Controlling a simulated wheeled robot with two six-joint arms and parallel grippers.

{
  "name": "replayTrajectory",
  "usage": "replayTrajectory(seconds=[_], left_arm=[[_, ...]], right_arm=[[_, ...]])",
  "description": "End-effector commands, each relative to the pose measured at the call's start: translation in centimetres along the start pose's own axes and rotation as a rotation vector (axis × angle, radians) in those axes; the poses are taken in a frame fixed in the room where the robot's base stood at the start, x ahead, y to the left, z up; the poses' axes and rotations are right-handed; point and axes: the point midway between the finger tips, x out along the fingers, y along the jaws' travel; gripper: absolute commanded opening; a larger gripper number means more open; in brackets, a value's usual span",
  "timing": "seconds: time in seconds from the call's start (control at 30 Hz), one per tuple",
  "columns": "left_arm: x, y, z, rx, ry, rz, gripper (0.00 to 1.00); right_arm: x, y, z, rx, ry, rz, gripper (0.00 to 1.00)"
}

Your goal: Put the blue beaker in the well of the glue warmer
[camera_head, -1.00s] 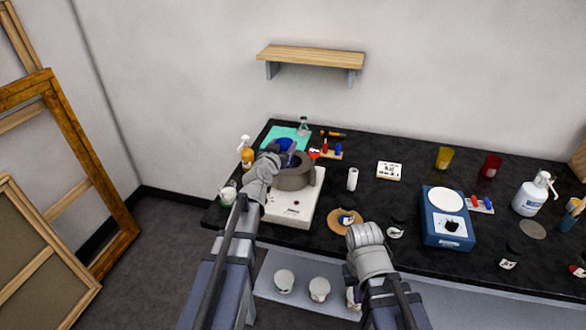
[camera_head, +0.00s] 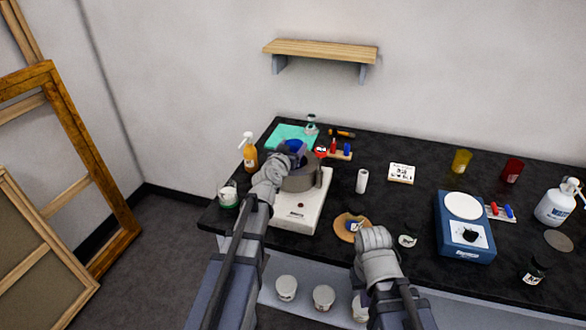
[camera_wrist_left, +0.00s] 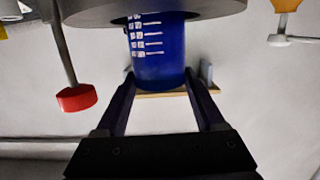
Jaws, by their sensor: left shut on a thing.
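The glue warmer is a pale base (camera_head: 299,213) with a round grey pot (camera_head: 300,181) on it. The blue beaker (camera_head: 294,146) is at the pot's opening, upright in the head view. My left gripper (camera_wrist_left: 160,88) is shut on the beaker, one finger on each side. In the left wrist view, which looks upside down, the beaker (camera_wrist_left: 158,62) shows white markings. Its lower end meets the dark opening of the pot (camera_wrist_left: 220,8) and looks partly inside; its depth is unclear. My right gripper (camera_head: 374,238) hangs near the front edge, its jaws not readable.
A red knob on a rod (camera_wrist_left: 76,98) stands beside the pot. An orange spray bottle (camera_head: 250,158) and a jar (camera_head: 228,196) are to the left. A white cylinder (camera_head: 362,181), a round wooden board (camera_head: 345,229) and a blue device (camera_head: 480,246) are to the right.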

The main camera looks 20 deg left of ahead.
Motion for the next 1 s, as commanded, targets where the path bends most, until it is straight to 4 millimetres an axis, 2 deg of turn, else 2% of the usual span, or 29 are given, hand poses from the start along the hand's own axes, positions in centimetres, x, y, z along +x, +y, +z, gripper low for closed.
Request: replayTrajectory(seconds=[0.03, 0.37, 0.63, 1.0], left_arm=[[0.2, 0.0, 1.1, 0.000, 0.000, 0.000, 0.14], [0.3, 0.0, 1.8, 0.000, 0.000, 0.000, 0.14], [0.8, -0.1, 4.8, 0.000, 0.000, 0.000, 0.14], [0.8, -0.1, 4.9, 0.000, 0.000, 0.000, 0.14]], right_arm=[[1.1, -0.1, -0.1, 0.000, 0.000, 0.000, 0.00], [1.9, -0.2, -0.1, 0.000, 0.000, 0.000, 0.00], [4.9, -0.5, -0.3, 0.000, 0.000, 0.000, 0.00], [5.0, -0.5, -0.3, 0.000, 0.000, 0.000, 0.00]])
